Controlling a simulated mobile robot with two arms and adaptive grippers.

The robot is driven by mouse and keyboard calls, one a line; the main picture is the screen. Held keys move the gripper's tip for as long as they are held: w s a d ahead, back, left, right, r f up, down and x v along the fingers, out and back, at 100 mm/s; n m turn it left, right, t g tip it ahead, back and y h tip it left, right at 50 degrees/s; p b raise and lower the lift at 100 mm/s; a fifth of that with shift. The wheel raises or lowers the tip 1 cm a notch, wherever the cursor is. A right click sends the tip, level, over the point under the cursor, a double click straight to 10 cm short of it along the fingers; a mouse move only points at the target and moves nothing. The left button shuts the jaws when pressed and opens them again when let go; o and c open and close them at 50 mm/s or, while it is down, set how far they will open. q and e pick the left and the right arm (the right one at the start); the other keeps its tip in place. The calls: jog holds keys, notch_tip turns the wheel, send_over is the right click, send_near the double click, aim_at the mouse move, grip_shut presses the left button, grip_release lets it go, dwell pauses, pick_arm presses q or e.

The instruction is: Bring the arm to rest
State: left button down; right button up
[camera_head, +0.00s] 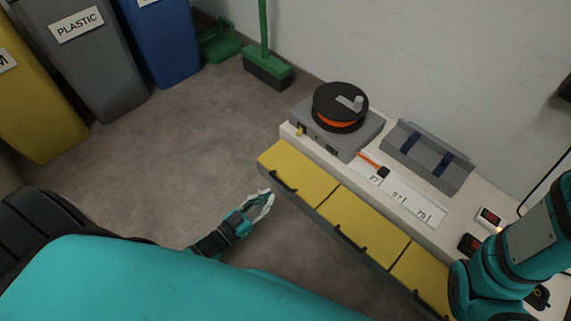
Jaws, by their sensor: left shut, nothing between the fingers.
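My left gripper (265,204) shows in the head view above the grey floor, in front of the left end of a cabinet with yellow drawers (370,226). Its fingertips are together with nothing between them. It looks close to the leftmost drawer handle, but I cannot tell whether it touches it. My right arm (528,243) shows at the right edge, over the right end of the cabinet; its gripper is out of view.
A green broom (266,69) leans by the wall. Yellow, grey and blue bins (75,65) stand at the upper left. The floor (165,150) between is clear.

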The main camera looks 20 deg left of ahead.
pick_arm(q)
jog(key=r+v, duration=0.1)
jog(key=v, duration=0.6)
jog(key=shift+s+a+r+t, duration=0.3)
jog(key=shift+s+r, duration=0.05)
jog(key=shift+s, duration=0.05)
